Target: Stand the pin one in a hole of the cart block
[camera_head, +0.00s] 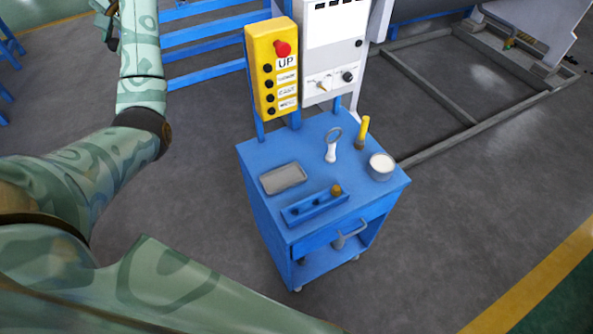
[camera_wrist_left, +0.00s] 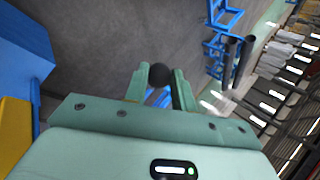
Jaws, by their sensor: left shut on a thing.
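The cart block (camera_head: 318,208) is a long blue block with dark holes along its top, lying near the front edge of the blue cart. A small brown-gold knobbed piece (camera_head: 336,190) stands at its right end. My left gripper (camera_wrist_left: 159,80) is shut on a dark round-ended piece (camera_wrist_left: 160,74), seen between its green fingers in the left wrist view. It may be the pin one; its shaft is hidden. In the head view my left arm reaches up at the upper left, away from the cart. My right gripper is not in view.
On the blue cart top (camera_head: 250,160) lie a grey tray (camera_head: 283,178), a ring-topped white tool (camera_head: 331,149), a yellow-handled tool (camera_head: 363,132) and a white-filled cup (camera_head: 382,166). A yellow button box (camera_head: 273,70) and white panel (camera_head: 333,50) rise behind. Floor left of the cart is clear.

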